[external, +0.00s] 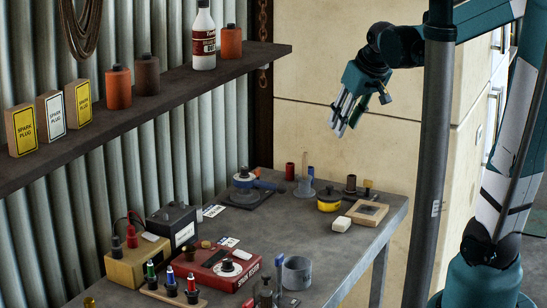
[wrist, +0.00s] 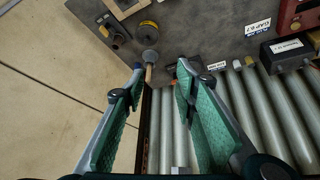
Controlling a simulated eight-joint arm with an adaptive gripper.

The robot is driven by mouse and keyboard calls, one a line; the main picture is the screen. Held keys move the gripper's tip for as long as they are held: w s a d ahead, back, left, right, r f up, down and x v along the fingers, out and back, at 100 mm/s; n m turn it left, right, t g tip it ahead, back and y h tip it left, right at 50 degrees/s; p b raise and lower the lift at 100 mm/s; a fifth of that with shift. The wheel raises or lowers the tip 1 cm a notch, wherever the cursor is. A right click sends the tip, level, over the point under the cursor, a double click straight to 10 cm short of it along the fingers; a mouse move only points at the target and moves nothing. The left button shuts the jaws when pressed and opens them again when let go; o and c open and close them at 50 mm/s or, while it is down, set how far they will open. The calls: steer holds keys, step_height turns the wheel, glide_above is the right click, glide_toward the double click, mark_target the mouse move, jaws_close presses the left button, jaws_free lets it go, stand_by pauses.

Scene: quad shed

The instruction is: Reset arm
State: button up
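My gripper (external: 346,108) hangs in the air above the far right end of the workbench (external: 230,255), well clear of the bench top. In the wrist view my gripper (wrist: 158,75) shows two green-padded fingers held apart, with nothing between the pads. The bench end, the corrugated wall and the pale wall show beyond the fingers. My arm comes in from the right, behind a dark upright post (external: 433,150) that hides part of it.
A shelf (external: 270,50) on the left wall holds spark plug boxes (external: 49,116), orange containers (external: 118,87) and a white bottle (external: 203,38).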

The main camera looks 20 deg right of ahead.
steer(key=s+d+f+m+b, duration=0.1)
steer(key=s+d+f+b, duration=0.1)
steer(key=s, duration=0.8)
steer(key=s+d+f+m+t+h+b, duration=0.1)
steer(key=s+d+f+m+b, duration=0.1)
steer(key=s+d+f, duration=0.2)
steer(key=s+d, duration=0.3)
steer(key=s, duration=0.3)
steer(key=shift+f+t, duration=0.15)
steer(key=shift+t, duration=0.15)
stand_by(2.4)
